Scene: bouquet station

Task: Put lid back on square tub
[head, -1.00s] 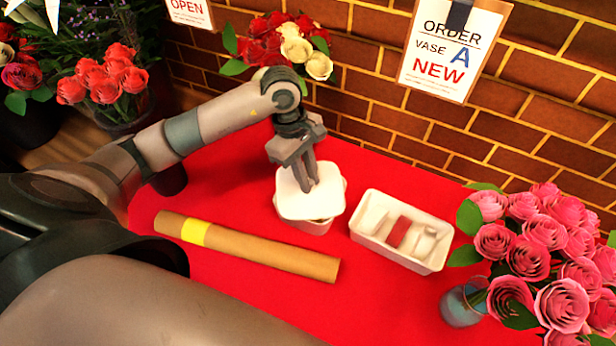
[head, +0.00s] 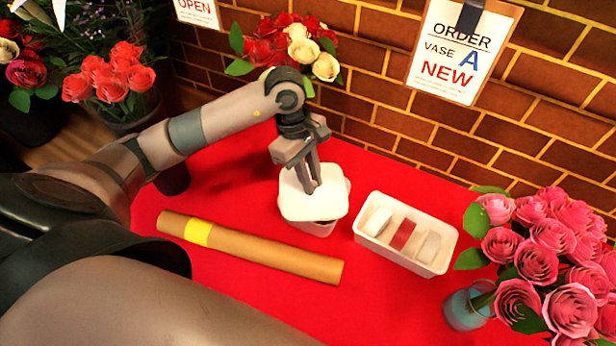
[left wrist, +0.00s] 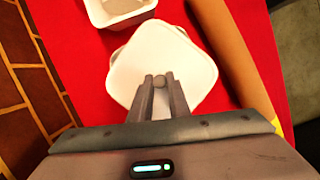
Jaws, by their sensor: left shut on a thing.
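The white lid (head: 314,203) is over the square tub (head: 320,228) in the head view. A bit of the tub (left wrist: 120,50) shows past the lid's edge. Whether the lid touches the tub is hard to tell. My right gripper is not in view.
A white tray (head: 441,266) with several small items stands right of the tub. A brown paper roll (head: 265,252) with a yellow band lies in front. Pink roses (head: 550,250) in a vase stand at the right. A brick wall (head: 390,115) rises behind.

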